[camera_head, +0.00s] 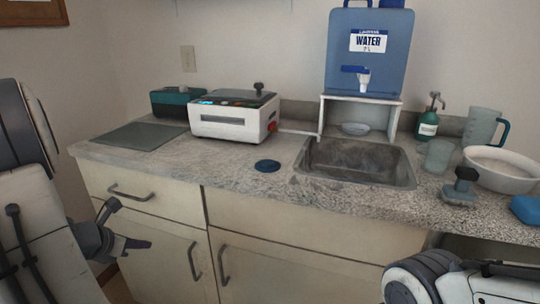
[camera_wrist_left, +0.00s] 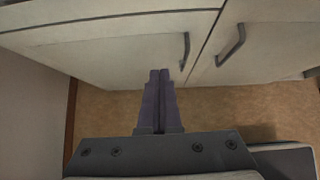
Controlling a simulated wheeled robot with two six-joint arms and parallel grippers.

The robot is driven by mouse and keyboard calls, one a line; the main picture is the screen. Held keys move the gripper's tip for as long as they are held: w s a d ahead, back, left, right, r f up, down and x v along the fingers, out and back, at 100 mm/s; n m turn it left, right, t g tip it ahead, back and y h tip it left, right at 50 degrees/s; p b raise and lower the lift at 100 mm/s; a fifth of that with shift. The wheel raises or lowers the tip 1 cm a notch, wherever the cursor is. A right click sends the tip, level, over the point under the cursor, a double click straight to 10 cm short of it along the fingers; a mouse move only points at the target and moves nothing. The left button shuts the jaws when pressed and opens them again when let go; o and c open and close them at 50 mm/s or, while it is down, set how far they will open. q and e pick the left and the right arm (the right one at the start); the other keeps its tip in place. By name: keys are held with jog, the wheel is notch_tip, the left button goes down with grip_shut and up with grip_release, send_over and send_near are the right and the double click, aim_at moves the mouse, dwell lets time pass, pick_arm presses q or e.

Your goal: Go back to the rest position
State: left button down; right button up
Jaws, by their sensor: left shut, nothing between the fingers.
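My left gripper (camera_head: 146,244) hangs low at the left, in front of the cabinet doors and below the countertop. In the left wrist view its two fingers (camera_wrist_left: 159,74) are pressed together with nothing between them. They point toward the foot of a cabinet door and touch nothing that I can see. Part of my right arm shows in the lower right corner of the head view, but its gripper is out of the picture.
Cabinet handles (camera_head: 130,193) stick out near my left gripper. The countertop (camera_head: 240,173) holds a white machine (camera_head: 234,117), a sink (camera_head: 357,162), a blue water container (camera_head: 367,65), a green pump bottle (camera_head: 428,124) and a white bowl (camera_head: 503,171). Brown floor (camera_wrist_left: 225,108) lies below.

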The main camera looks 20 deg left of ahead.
pick_arm(q)
jog(key=w+d+r+m+g+h, duration=0.1)
jog(key=d+m+g+h, duration=0.2)
jog(key=d+m, duration=0.95)
jog(key=w+d+r+m+g+h, duration=0.1)
jog(key=w+d+m+g+h, duration=0.15)
jog(key=d+m, duration=0.95)
jog(key=s+d+r+m+g+y, duration=0.1)
jog(key=s+d+m+g+y, duration=0.3)
jog(key=s+d+m, duration=1.4)
notch_tip(320, 180, up, 25)
jog(key=m+p, duration=0.1)
jog(key=p, duration=2.3)
jog(key=shift+w+t+p, duration=0.25)
jog(key=shift+t+p, duration=0.1)
jog(key=shift+p, duration=0.05)
jog(key=shift+a, duration=0.15)
